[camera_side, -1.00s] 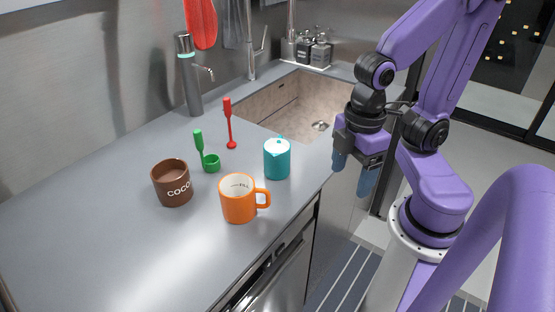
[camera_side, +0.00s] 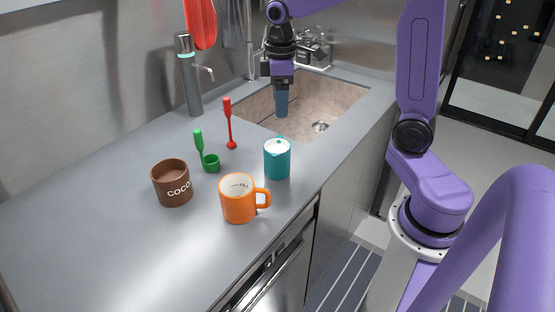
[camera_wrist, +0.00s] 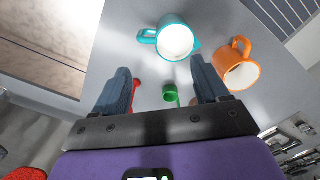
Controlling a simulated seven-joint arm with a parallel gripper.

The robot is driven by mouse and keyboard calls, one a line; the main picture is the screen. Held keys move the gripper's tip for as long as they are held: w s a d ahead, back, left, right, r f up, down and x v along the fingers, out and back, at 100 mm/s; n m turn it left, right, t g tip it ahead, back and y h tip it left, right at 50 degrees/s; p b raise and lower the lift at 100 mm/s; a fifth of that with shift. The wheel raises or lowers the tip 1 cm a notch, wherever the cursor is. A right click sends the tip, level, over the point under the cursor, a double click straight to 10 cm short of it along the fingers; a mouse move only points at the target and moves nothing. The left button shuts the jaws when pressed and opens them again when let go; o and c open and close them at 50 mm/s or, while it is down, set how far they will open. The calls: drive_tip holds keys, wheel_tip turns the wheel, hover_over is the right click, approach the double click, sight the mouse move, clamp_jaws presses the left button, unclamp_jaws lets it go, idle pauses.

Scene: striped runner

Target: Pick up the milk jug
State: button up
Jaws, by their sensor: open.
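The milk jug is most likely the teal jug (camera_side: 277,160) with a white inside, upright on the grey counter near the sink. In the wrist view the teal jug (camera_wrist: 176,40) shows from above, with its handle pointing left, beyond my fingertips. My gripper (camera_side: 281,104) hangs over the sink with its blue fingers pointing down, behind and above the jug and apart from it. In the wrist view my gripper (camera_wrist: 163,80) has its two fingers spread, with nothing held between them.
An orange mug (camera_side: 238,200) stands close in front of the jug. A brown cocoa mug (camera_side: 172,184), a green scoop (camera_side: 210,161) and a red utensil (camera_side: 230,128) are to the left. The sink (camera_side: 320,105) lies behind. A tap-like dispenser (camera_side: 188,80) stands at the back left.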

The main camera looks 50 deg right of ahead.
sight(280, 149)
drive_tip(key=f, duration=0.5)
drive_tip(key=w+d+f, duration=0.1)
drive_tip(key=f, duration=0.5)
drive_tip(key=d+f, duration=0.1)
drive_tip(key=f, duration=0.5)
drive_tip(key=shift+w+f, duration=0.15)
drive_tip(key=shift+f, duration=0.05)
clamp_jaws()
